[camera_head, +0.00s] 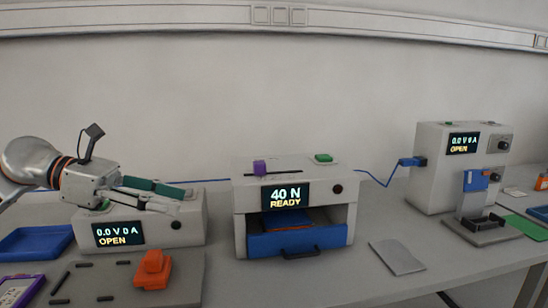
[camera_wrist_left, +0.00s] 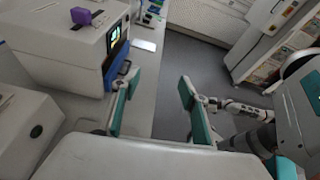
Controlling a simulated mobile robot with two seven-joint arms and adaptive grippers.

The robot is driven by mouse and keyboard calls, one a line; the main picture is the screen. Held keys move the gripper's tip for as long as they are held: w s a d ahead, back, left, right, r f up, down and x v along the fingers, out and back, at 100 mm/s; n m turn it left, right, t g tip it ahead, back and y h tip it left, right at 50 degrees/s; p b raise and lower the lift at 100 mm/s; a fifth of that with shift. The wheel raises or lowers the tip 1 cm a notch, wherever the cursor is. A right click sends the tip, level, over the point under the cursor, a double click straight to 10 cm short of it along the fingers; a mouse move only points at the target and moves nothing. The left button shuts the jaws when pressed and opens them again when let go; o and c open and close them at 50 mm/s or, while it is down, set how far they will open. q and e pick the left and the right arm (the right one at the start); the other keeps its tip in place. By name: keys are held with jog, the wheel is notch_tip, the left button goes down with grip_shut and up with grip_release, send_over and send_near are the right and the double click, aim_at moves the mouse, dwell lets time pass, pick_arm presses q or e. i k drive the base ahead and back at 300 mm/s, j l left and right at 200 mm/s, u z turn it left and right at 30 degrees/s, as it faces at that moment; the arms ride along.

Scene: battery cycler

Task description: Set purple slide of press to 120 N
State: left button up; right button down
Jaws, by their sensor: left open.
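The press (camera_head: 340,185) stands mid-bench; its screen (camera_head: 286,196) reads 40 N, READY. The purple slide (camera_head: 260,168) sits near the left end of a dark slot (camera_head: 288,172) on the press top. It also shows at the upper left of the left wrist view (camera_wrist_left: 81,17). My left gripper (camera_head: 180,199) is open and empty, left of the press and apart from the slide; its spread fingers show in the left wrist view (camera_wrist_left: 160,80). Part of my right arm (camera_wrist_left: 245,112) shows at the right there, too small to tell its gripper's state.
A green button (camera_head: 323,157) is on the press top, and a blue drawer (camera_head: 320,238) is at its front. A cycler box (camera_head: 185,232) reading OPEN stands below my left gripper. An orange part (camera_head: 153,270) is in front. Another OPEN unit (camera_head: 436,170) stands right.

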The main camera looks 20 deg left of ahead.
aim_at(259, 167)
jog(key=i, duration=0.9)
